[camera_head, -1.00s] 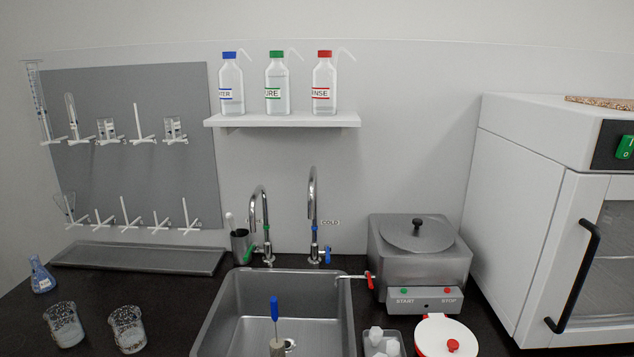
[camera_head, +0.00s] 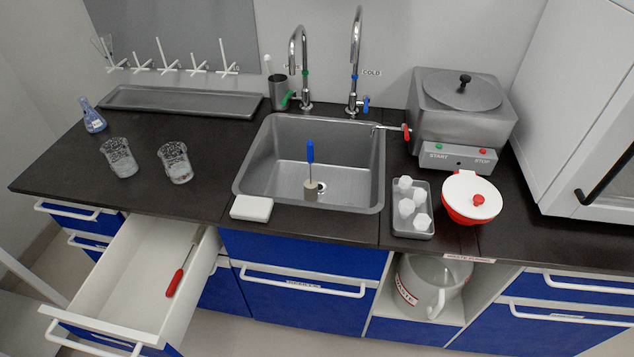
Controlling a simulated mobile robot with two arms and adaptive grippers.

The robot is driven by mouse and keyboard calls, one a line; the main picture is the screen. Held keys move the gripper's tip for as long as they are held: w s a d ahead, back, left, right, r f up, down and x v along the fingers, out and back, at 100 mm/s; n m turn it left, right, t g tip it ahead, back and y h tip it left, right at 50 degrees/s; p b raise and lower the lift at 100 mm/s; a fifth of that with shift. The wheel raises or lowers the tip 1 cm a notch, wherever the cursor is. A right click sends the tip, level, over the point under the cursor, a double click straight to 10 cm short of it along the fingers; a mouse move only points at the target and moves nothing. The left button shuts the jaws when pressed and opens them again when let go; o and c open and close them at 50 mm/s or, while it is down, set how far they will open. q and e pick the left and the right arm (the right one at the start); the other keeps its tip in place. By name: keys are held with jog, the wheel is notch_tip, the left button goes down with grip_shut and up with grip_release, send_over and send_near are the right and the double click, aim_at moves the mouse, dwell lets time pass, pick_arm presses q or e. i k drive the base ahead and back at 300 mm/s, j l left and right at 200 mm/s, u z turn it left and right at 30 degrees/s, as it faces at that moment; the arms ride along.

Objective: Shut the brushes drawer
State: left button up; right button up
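The open drawer (camera_head: 118,268) is pulled far out of the blue cabinet at the lower left, below the counter. It has a white inside, a blue front and a white bar handle (camera_head: 75,337) at its near end. A brush with a red handle (camera_head: 175,283) lies inside, near the drawer's right wall. I cannot read any label on this drawer. Neither of my grippers shows in the head view.
The dark counter (camera_head: 210,213) holds two speckled beakers (camera_head: 119,158), a blue flask (camera_head: 92,116), a sink (camera_head: 300,196) with a blue-handled brush and a tray of white pieces (camera_head: 411,207). Other blue drawers (camera_head: 305,283) look shut. A waste bucket (camera_head: 431,284) stands in an open bay.

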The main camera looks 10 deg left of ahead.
aim_at(123, 303)
jog(key=u, duration=2.05)
